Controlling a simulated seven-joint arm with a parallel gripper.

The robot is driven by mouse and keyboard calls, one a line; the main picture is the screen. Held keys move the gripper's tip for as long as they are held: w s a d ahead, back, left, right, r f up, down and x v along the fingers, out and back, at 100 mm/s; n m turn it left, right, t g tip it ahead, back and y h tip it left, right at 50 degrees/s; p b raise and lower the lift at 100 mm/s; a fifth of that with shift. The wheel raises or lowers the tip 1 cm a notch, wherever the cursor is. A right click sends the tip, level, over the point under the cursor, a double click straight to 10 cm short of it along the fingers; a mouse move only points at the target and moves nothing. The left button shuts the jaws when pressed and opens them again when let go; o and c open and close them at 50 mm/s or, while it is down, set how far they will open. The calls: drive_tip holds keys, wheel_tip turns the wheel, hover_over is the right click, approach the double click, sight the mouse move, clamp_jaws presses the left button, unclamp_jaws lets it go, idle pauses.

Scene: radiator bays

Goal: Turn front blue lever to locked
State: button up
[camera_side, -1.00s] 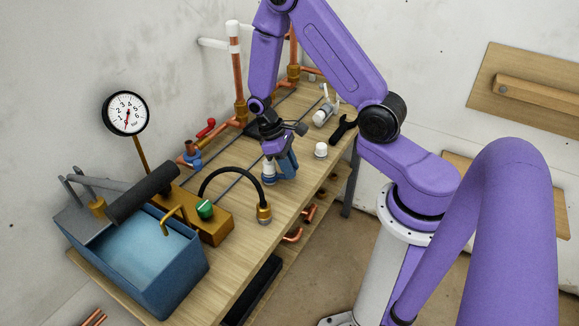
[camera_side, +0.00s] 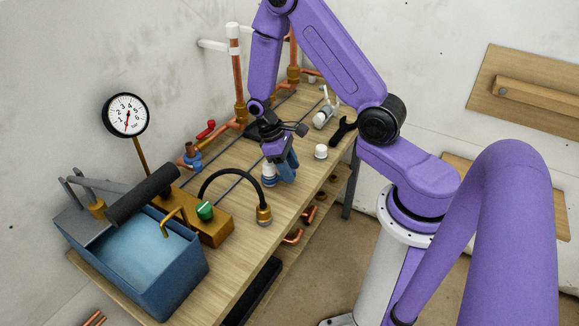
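A small blue valve part (camera_side: 194,161) sits on the copper and brass pipework against the wall, left of my gripper. It is too small to tell how its lever is turned. A red lever (camera_side: 206,129) sits just behind it. My gripper (camera_side: 284,172) points down over the bench, right of the blue part and well apart from it. Its blue finger is beside a small white and blue cylinder (camera_side: 269,174) standing on the bench. The arm and finger hide the gap between the fingertips, so I cannot tell whether it is open or touching the cylinder.
A blue water tank (camera_side: 165,285) with a black-gripped pump handle (camera_side: 143,193) fills the bench's near end. A black hose (camera_side: 231,171) arches between the pump and my gripper. A pressure gauge (camera_side: 126,115) stands behind. A white cap (camera_side: 321,151) and a black wrench (camera_side: 343,129) lie right.

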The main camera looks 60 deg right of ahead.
drive_tip(key=v, duration=1.7)
drive_tip(key=shift+w+r, duration=0.15)
drive_tip(key=shift+r, duration=0.05)
drive_tip(key=shift+a, duration=0.2)
drive_tip(key=s+a+r+n+t, duration=0.3)
drive_tip(key=s+a+n, duration=0.1)
drive_tip(key=s+a, duration=0.5)
drive_tip(key=s+a+n+t+y, duration=0.1)
drive_tip(key=s+n, duration=0.4)
drive_tip(key=s, duration=1)
drive_tip(key=shift+s+a+y, duration=0.2)
drive_tip(key=shift+a+y, duration=0.1)
drive_tip(key=shift+a, duration=0.3)
